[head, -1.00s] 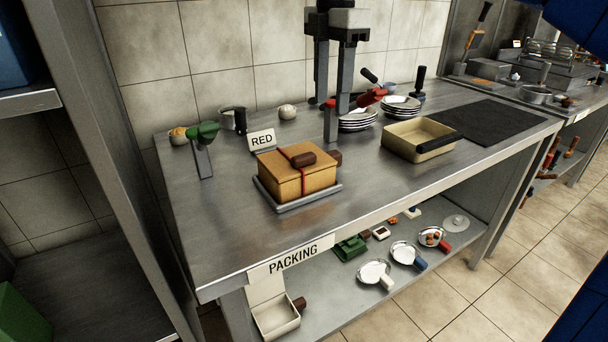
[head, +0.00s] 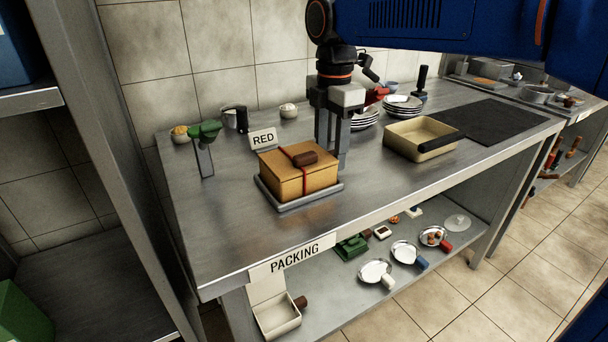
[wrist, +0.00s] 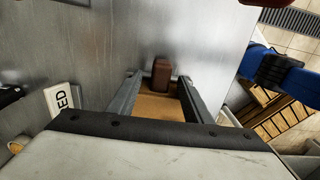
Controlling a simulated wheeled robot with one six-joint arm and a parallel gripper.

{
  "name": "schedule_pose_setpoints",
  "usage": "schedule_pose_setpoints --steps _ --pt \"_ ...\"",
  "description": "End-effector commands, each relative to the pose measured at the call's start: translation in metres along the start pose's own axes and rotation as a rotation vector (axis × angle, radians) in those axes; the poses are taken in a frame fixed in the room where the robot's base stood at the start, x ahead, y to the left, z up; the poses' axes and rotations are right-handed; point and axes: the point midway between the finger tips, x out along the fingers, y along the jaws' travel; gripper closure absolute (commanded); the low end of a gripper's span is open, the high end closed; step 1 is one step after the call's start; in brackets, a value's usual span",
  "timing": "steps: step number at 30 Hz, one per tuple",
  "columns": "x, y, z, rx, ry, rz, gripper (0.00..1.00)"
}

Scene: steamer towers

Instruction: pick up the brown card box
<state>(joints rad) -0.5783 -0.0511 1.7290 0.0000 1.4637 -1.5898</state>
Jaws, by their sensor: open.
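The brown card box (head: 292,182), tied with a red band and with a dark brown block (head: 304,159) on top, sits on a grey tray (head: 306,203) on the steel counter. My gripper (head: 333,155) points down just behind and right of the box in the head view, fingers apart. The wrist view shows the fingers spread on either side (wrist: 160,90), with a strip of card-coloured surface (wrist: 155,107) and a brown block (wrist: 161,74) seen between them. Nothing is held. Whether the fingers touch the box is unclear.
Stacked plates (head: 402,106) and a beige pan (head: 422,138) are to the right. The counter (head: 225,235) in front of the tray is clear.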

Motion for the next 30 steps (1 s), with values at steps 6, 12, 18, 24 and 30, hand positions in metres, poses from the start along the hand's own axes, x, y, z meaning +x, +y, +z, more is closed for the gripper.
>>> schedule_pose_setpoints --steps 6,12,18,24,30 --pt "0.012 0.0 0.0 0.0 0.0 0.0 0.55" --pt "0.012 0.0 0.0 0.0 0.0 0.0 0.59" --pt "0.012 0.0 0.0 0.0 0.0 0.0 1.0" --pt "0.011 0.0 0.0 0.0 0.0 0.001 1.0" --pt "-0.002 0.0 0.0 0.0 0.0 0.002 1.0"
